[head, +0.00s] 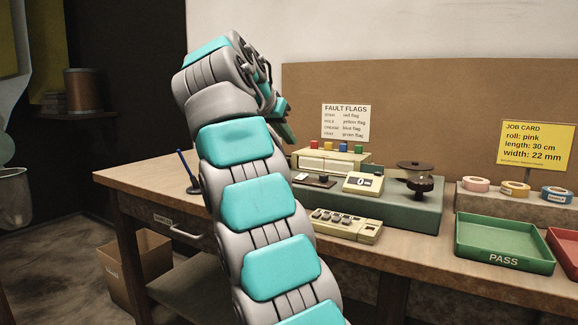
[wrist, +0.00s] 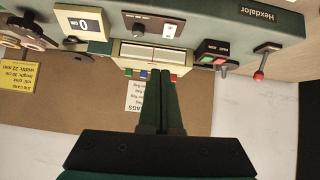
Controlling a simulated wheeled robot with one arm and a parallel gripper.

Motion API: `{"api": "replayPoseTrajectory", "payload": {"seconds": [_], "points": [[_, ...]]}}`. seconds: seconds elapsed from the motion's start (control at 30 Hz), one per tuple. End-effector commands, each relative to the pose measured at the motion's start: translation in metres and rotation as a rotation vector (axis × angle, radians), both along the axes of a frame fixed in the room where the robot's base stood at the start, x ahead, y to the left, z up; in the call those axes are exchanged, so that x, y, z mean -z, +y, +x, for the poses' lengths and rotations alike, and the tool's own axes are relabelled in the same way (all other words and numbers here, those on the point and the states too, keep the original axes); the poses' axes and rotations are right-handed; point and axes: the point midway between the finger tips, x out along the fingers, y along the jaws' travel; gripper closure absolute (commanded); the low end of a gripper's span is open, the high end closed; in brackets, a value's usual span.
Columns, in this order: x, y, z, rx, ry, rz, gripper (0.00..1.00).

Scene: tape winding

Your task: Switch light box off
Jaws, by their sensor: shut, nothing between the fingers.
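The light box seems to be the cream box (head: 327,163) with small coloured flags along its top, at the back of the bench machine. In the wrist view, turned upside down, this box (wrist: 133,50) shows a pale strip; I cannot tell whether it is lit. Next to it are a dark box with red and green buttons (wrist: 212,52) and a lever with a red ball (wrist: 259,75); which switch belongs to the light box is not clear. My gripper (wrist: 162,76) is shut and empty, its tips over the cream box's edge in the picture. In the head view my arm hides part of the machine.
The green machine base (head: 420,215) carries a counter (head: 363,182) and a dark spindle (head: 416,178). A keypad (head: 343,226) lies in front. A green PASS tray (head: 505,240) and tape rolls (head: 515,188) are at the right. A brown board (head: 440,115) stands behind.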

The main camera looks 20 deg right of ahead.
Motion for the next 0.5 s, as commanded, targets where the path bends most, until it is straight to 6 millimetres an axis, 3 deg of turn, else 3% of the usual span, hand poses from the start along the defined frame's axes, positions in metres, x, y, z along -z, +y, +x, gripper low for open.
{"api": "replayPoseTrajectory", "payload": {"seconds": [0.5], "points": [[-0.0052, -0.0007, 0.0024, 0.025, -0.044, 0.013, 1.00]]}}
